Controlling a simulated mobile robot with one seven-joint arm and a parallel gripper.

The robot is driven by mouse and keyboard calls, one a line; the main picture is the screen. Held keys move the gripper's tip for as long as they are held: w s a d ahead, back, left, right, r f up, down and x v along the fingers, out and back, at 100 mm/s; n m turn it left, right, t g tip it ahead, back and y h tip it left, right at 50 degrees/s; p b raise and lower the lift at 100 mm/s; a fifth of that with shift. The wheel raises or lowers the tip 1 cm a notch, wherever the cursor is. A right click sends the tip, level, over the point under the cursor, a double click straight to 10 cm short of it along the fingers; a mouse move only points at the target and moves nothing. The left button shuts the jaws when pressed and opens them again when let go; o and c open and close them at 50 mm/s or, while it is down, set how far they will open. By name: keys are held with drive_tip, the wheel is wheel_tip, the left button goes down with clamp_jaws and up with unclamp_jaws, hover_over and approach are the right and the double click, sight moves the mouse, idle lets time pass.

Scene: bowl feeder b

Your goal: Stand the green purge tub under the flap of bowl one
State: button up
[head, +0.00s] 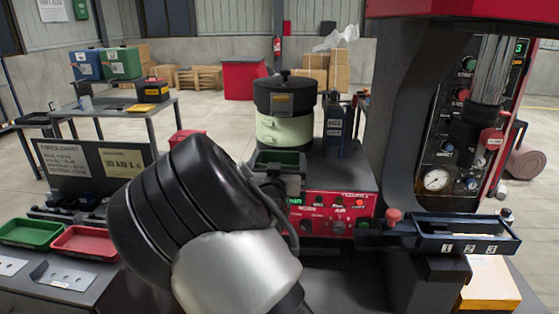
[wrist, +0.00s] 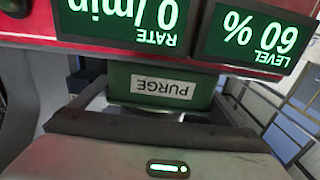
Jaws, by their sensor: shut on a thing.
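The green purge tub (wrist: 198,92) is between my gripper's (wrist: 160,108) jaws in the wrist view, its PURGE label upside down in the picture. My gripper is shut on it. In the head view the tub's dark green rim (head: 280,157) shows above my gripper (head: 284,178), in front of the bowl feeder (head: 283,130), which has a black lid and pale green band. The tub is close to the red control panel (head: 335,205). I cannot make out the flap or whether the tub touches anything below; my arm hides part of this area.
The panel's RATE display (wrist: 130,18) and LEVEL display (wrist: 258,35) loom close above the tub. A dark bottle-like block (head: 334,130) stands right of the bowl. A numbered rack (head: 465,235) juts out at right. Green (head: 30,232) and red (head: 88,242) trays lie at left.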

drive_tip(key=shift+f, duration=0.15)
drive_tip(key=o, duration=0.8)
